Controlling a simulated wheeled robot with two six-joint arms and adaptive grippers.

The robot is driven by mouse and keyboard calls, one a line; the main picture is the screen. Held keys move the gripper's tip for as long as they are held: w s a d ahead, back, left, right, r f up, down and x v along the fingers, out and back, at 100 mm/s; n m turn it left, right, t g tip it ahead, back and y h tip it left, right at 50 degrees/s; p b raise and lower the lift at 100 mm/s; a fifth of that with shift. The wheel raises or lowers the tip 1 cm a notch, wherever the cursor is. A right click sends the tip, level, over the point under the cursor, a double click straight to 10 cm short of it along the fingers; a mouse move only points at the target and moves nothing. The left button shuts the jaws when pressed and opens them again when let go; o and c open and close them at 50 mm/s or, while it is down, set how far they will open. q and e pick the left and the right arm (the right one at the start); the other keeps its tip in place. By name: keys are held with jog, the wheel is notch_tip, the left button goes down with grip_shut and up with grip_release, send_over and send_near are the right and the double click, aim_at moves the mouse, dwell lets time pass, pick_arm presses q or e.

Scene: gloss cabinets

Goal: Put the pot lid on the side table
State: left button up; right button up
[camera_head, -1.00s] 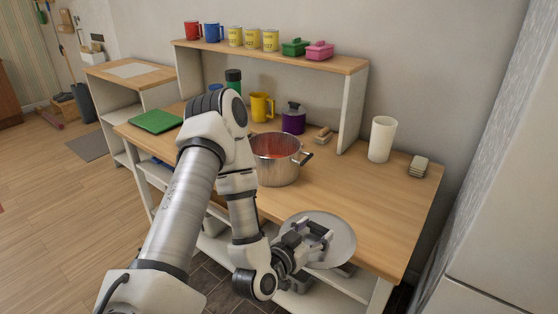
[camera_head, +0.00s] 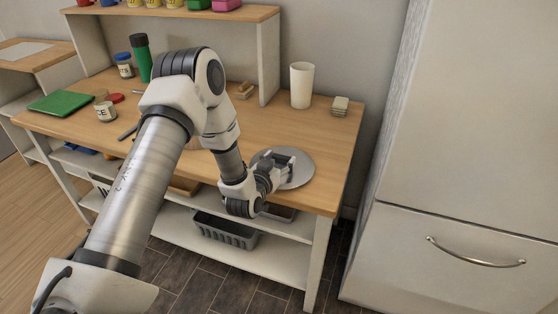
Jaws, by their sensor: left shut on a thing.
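The pot lid (camera_head: 302,174) is a round, flat grey disc at the front right of the wooden worktop. My left gripper (camera_head: 284,162) is shut on it from above; the fingers cover part of the disc. I cannot tell whether the lid touches the worktop or hangs just over its front edge. A low wooden-topped table (camera_head: 38,66) with a pale panel on top stands at the far left, partly out of view; it looks like the side table. The steel pot is hidden behind my left arm. My right gripper is not in view.
The worktop (camera_head: 335,140) holds a white cup (camera_head: 301,85), a sponge-like block (camera_head: 340,105), a green board (camera_head: 62,103), jars and a tall green bottle (camera_head: 141,58). A raised shelf stands behind. A grey bin (camera_head: 225,230) sits below. A large pale cabinet (camera_head: 470,150) stands right.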

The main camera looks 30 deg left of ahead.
pick_arm(q)
jog(key=o, duration=1.4)
jog(key=shift+f, duration=0.1)
jog(key=shift+r, duration=0.2)
jog(key=v, duration=1.2)
jog(key=s+d+f+m+g+h, duration=0.1)
jog(key=s+d+f+g+h, duration=0.1)
jog(key=s+d+f+g, duration=0.45)
jog(key=s+d+f+m+g+h, duration=0.1)
jog(key=s+d+f+g, duration=0.15)
jog(key=f, duration=0.75)
jog(key=s+d+f+g, duration=0.1)
jog(key=s+f+g, duration=0.1)
jog(key=s, duration=0.3)
jog(key=s+d+f+g, duration=0.1)
jog(key=s+f+g, duration=0.1)
jog(key=s, duration=0.4)
jog(key=s+d+f+g, duration=0.1)
jog(key=s+f+g, duration=0.2)
jog(key=s, duration=0.3)
jog(key=shift+d+f, duration=0.1)
jog(key=shift+f, duration=0.15)
